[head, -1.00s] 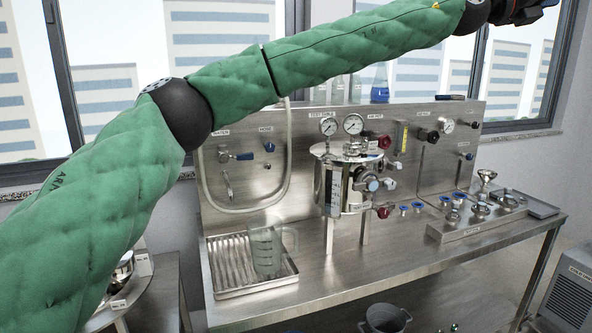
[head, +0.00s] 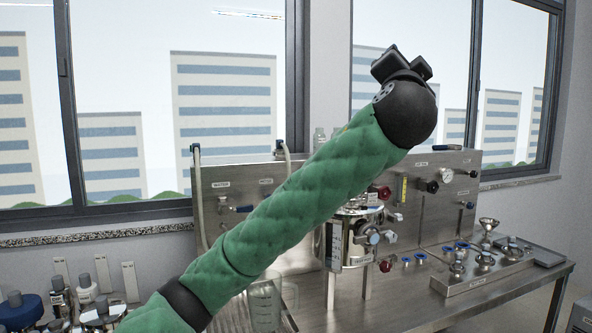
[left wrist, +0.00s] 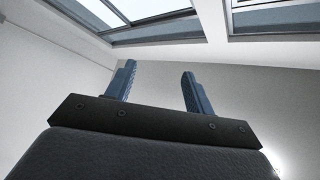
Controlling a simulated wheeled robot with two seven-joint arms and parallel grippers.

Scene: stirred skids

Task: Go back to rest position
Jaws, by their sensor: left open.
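My left arm, in green padding, rises in the head view from the lower left to a black joint (head: 405,110) in front of the steel panel and window. My left gripper (left wrist: 158,68) shows in the left wrist view with its two blue fingers apart and nothing between them. Behind it are only a plain wall, ceiling and windows. The fingers cannot be made out in the head view. My right gripper is in neither view.
A steel bench with a back panel (head: 425,205) carries a steel vessel (head: 352,240), partly hidden by my arm. A clear jug (head: 264,305) stands at the bench's left. A fittings tray (head: 480,275) is on the right. Several bottles (head: 88,290) stand at the lower left.

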